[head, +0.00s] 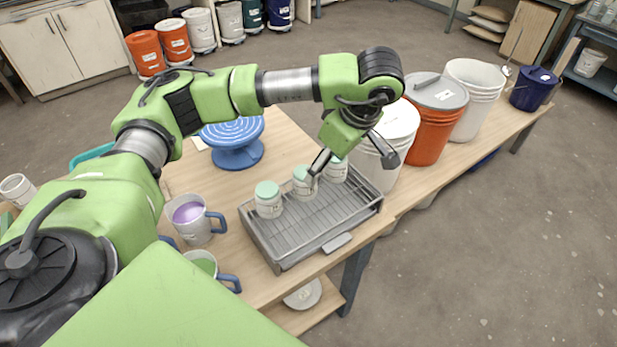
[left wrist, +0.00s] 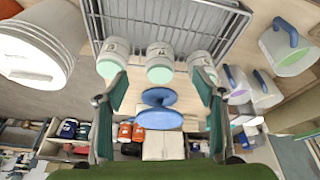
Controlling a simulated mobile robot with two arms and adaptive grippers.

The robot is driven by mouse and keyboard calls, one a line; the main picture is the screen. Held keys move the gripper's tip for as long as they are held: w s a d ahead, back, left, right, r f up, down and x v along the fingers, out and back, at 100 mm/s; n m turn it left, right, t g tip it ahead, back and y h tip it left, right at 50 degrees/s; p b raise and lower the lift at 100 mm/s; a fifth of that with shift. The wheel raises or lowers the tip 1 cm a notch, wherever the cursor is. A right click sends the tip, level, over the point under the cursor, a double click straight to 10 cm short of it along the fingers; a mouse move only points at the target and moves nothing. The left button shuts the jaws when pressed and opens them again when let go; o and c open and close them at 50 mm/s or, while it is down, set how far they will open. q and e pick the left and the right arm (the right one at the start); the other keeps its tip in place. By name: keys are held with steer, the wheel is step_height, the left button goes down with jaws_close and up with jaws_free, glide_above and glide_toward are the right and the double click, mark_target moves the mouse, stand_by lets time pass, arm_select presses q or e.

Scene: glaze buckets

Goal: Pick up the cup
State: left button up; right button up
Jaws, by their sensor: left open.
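Three small white cups with mint-green tops stand upright in a row on a grey wire-rack tray (head: 277,262). In the head view they are the left cup (head: 268,206), the middle cup (head: 304,191) and the right cup (head: 336,174). My left gripper (head: 352,167) is open and empty, above the tray beside the middle and right cups. In the left wrist view the middle cup (left wrist: 159,55) lies between the open fingers (left wrist: 160,80), with the other cups (left wrist: 114,50) (left wrist: 201,62) to either side. I cannot tell any contact. My right gripper is not in view.
A lilac-filled mug (head: 190,222) and a green-filled mug (head: 203,257), both blue-handled, stand left of the tray. A blue banding wheel (head: 236,150) stands behind. A white bucket (head: 378,172) and an orange bucket (head: 432,135) stand close on the right.

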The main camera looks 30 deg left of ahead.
arm_select(q)
steer(key=p, duration=0.1)
glide_above(301, 192)
steer(key=w+d, duration=0.1)
steer(key=w, duration=0.1)
steer(key=shift+y, duration=0.4)
steer(key=f, duration=0.6)
steer(key=shift+d+f, duration=0.2)
steer(key=shift+f, duration=0.2)
steer(key=shift+w+a+f+p, duration=0.1)
steer(key=shift+a+f+p, duration=0.15)
steer(key=shift+f+p, duration=0.25)
steer(key=p+x, duration=0.1)
steer(key=x, duration=0.2)
steer(key=shift+w+a+f+p, duration=0.1)
steer(key=shift+a+f+p, duration=0.15)
steer(key=shift+p, duration=0.1)
steer(key=shift+w+a+f, duration=0.1)
steer(key=shift+f, duration=0.25)
steer(key=shift+c, duration=0.5)
steer(key=c, duration=1.2)
